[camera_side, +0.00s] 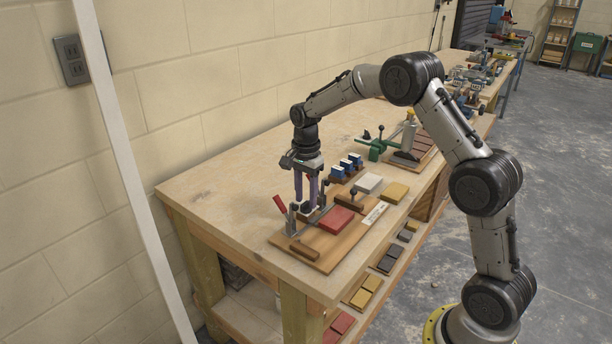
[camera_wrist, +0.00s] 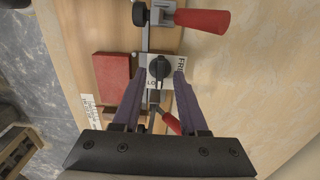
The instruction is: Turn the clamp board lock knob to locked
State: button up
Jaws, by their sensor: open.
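The clamp board (camera_side: 322,262) lies on the workbench. In the wrist view the black lock knob (camera_wrist: 158,68) sits on a pale plate (camera_wrist: 150,84) lettered "FREE" on the right, with a partly hidden "LO" on the left. I cannot tell which word the knob points to. My gripper (camera_side: 305,207) is above the board, pointing down. In the wrist view my gripper (camera_wrist: 160,76) is open, its purple fingers to the left and right of the knob. I cannot tell whether they touch it. In the side view the fingers mostly hide the knob.
Red-handled toggle clamps (camera_wrist: 200,20) are close to the knob on both sides; one (camera_side: 280,204) stands up beside my fingers. A red block (camera_side: 336,220) lies on the board. Blue-and-white items (camera_side: 347,166) and a green clamp (camera_side: 377,146) stand behind. The bench's left end is clear.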

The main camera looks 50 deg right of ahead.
notch_tip(320, 180, up, 13)
dwell(0.3)
notch_tip(320, 180, up, 5)
jog(key=t, duration=0.1)
send_over(305, 202)
jog(key=s+a, duration=0.1)
jog(key=a, duration=0.1)
jog(key=s+a+r+n+t, duration=0.1)
jog(key=s+a+r+n, duration=0.2)
jog(key=s, duration=0.4)
jog(key=s+a+r+n+t, duration=0.2)
jog(key=s+a+r, duration=0.25)
jog(key=s, duration=0.25)
jog(key=s+a+f+n, duration=0.1)
jog(key=s+f+n, duration=0.4)
jog(key=s, duration=0.3)
jog(key=s+a+f+n+t, duration=0.1)
jog(key=s+f+n, duration=0.4)
jog(key=s+n, duration=0.2)
jog(key=shift+s+f+n+t, duration=0.3)
jog(key=shift+s+n, duration=0.1)
jog(key=shift+n, duration=0.2)
